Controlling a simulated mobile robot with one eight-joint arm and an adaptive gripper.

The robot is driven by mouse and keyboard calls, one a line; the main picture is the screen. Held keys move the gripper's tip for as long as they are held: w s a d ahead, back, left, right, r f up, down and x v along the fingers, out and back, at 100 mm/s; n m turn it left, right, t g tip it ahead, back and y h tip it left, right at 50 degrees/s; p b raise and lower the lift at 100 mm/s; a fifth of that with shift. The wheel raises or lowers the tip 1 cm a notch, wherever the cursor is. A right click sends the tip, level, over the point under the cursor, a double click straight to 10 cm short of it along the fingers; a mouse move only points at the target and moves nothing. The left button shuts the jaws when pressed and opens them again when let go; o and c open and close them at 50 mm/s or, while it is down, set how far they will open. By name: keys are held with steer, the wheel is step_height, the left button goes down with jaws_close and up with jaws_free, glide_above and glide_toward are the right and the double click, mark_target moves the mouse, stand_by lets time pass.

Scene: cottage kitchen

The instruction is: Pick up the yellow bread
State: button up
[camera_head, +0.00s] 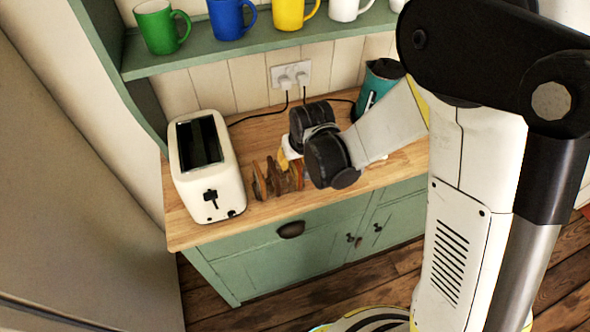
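Several upright brown bread slices (276,180) stand in a row on the wooden counter, right of the toaster. A small yellowish patch (284,163) shows behind them, beside a white thing; it may be the yellow bread, but it is mostly covered. The dark end of my arm with my gripper (330,160) is over the counter just right of the slices. The fingers are hidden behind the wrist, so I cannot tell whether they are open, shut or touching anything.
A white toaster (207,168) stands left on the counter (250,132). A teal kettle (379,82) is behind my wrist, near a wall socket (290,75) with cords. Mugs (160,27) sit on the green shelf (228,47) above. Bare counter lies in front of the slices.

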steer(key=shift+f+b, duration=0.2)
steer(key=shift+b, duration=0.1)
stand_by(0.4)
steer(key=c, duration=0.8)
